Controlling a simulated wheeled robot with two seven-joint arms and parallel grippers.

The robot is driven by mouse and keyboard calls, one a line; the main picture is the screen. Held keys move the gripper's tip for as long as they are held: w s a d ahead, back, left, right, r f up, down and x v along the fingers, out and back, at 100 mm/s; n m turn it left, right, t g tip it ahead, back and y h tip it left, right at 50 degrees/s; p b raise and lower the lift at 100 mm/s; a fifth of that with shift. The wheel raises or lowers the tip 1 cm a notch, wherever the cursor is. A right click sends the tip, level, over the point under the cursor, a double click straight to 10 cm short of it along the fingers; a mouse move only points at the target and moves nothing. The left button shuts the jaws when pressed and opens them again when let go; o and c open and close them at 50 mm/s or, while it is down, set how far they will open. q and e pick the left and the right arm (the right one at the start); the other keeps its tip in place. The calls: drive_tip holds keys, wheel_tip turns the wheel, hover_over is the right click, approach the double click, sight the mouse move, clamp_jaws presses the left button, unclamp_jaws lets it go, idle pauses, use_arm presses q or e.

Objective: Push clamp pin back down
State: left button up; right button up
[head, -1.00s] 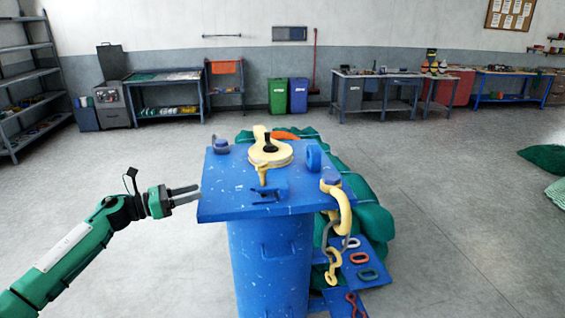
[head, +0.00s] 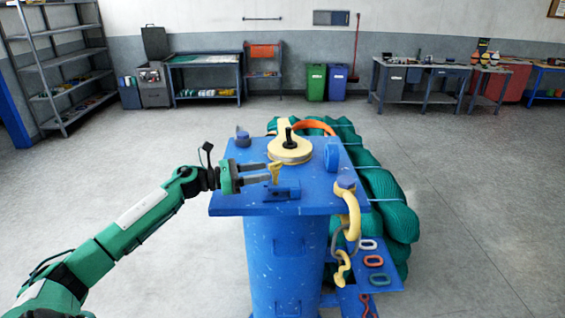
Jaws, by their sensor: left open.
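The clamp pin (head: 275,171) looks like a small yellow piece standing up by a blue clamp block (head: 282,190) near the front edge of the blue stand's top (head: 235,205). My left gripper (head: 270,172) comes in from the left over the top. Its two fingers are apart, with their tips at the yellow pin. I cannot tell whether they touch it. A yellow round fitting with a black knob (head: 289,150) sits behind the pin. My right gripper is not in view.
A blue ring (head: 331,157) stands on the top's right side, and a yellow hook (head: 352,215) hangs at the right edge. Coloured links (head: 373,261) lie on a lower blue shelf. Green netting (head: 385,190) is heaped behind right. Floor at left is clear.

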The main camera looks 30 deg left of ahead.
sight(270, 169)
use_arm(q)
drive_tip(key=p+x, duration=0.3)
drive_tip(key=x, duration=0.3)
drive_tip(key=shift+r, duration=0.15)
drive_tip(key=shift+w+d, duration=0.3)
drive_tip(key=c, duration=0.7)
clamp_jaws()
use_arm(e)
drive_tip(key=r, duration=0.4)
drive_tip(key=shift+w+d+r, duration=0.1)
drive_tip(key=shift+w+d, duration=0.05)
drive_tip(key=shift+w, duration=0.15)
